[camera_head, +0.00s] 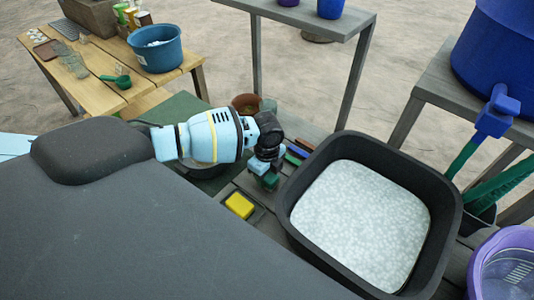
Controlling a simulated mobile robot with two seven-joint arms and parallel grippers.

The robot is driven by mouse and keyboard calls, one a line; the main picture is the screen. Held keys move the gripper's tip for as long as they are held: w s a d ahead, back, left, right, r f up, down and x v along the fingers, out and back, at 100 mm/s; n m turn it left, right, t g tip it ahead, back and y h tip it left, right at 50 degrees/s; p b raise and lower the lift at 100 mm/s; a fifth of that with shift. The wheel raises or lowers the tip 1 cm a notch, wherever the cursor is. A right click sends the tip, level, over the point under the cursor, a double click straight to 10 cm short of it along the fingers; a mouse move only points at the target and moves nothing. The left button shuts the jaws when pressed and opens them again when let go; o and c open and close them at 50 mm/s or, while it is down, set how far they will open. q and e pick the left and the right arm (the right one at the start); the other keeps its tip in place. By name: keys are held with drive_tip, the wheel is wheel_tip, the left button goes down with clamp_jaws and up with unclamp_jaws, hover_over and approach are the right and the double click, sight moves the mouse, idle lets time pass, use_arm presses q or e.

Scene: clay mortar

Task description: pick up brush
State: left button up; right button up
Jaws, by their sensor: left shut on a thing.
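My left gripper (264,170) reaches in from the left, pointing down beside the black tub. It is shut on a small dark green thing (270,181), which I take to be the brush; its shape is mostly hidden by the fingers. Short blue and reddish-brown handled tools (298,151) lie just right of the gripper, against the tub. My right gripper is not in view.
The black tub (284,205) with pale speckled contents stands close right of the gripper. A yellow sponge-like block (240,205) lies in front, and a brown pot (246,101) behind. A purple basket (490,255) and blue barrel (500,50) stand at right.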

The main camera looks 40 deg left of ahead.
use_arm(q)
wheel_tip(320, 180, up, 10)
drive_tip(key=shift+f+p, duration=0.15)
drive_tip(key=shift+p, duration=0.25)
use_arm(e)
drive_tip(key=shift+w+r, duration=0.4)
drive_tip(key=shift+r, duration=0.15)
